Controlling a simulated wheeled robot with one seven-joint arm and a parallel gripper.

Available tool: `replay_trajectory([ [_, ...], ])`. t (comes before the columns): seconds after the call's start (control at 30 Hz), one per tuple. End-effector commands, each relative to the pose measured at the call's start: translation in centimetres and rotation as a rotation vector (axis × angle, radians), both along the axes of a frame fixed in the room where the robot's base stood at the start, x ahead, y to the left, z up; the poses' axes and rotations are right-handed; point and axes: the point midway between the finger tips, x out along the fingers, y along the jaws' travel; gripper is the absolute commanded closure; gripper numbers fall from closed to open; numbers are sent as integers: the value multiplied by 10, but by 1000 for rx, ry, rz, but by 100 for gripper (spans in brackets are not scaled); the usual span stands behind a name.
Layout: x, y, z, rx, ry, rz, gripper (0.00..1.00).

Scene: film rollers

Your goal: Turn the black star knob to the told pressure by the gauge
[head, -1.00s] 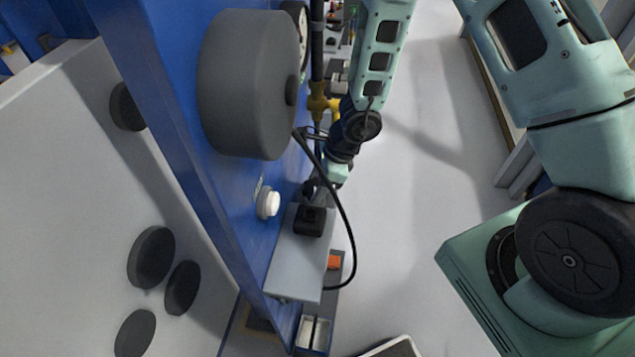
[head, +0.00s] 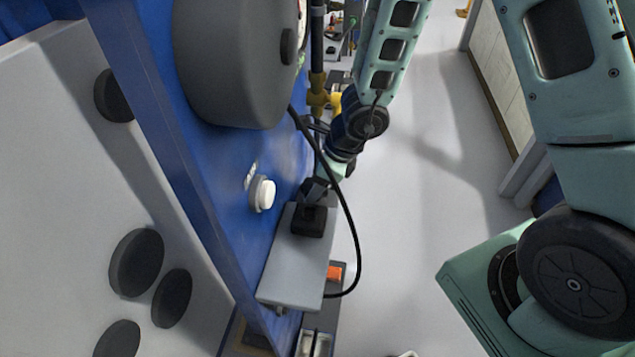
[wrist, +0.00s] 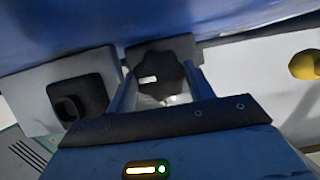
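The black star knob (wrist: 160,72) shows in the wrist view with a small white mark on its face, against the blue frame. My gripper (wrist: 161,82) has its two fingers apart, one on each side of the knob, their tips overlapping its edges in the picture. I cannot tell whether they touch it. In the head view my gripper (head: 317,188) is low beside the blue frame, and the knob is largely hidden by it. The gauge's dial cannot be read in either current view; the big grey roller hides most of that area.
The grey roller (head: 235,65) stands out from the blue frame (head: 195,150). A white button (head: 263,194), a grey box (head: 292,265) with a black square fitting (head: 312,221), and a hanging black cable (head: 352,215) are close to my gripper. Open floor (head: 430,200) lies right.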

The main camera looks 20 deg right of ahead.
Motion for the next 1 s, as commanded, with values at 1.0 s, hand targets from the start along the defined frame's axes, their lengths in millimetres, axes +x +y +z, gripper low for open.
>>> replay_trajectory([
  [1.0, -27, -42, 127, -1, -3, -2, 39],
])
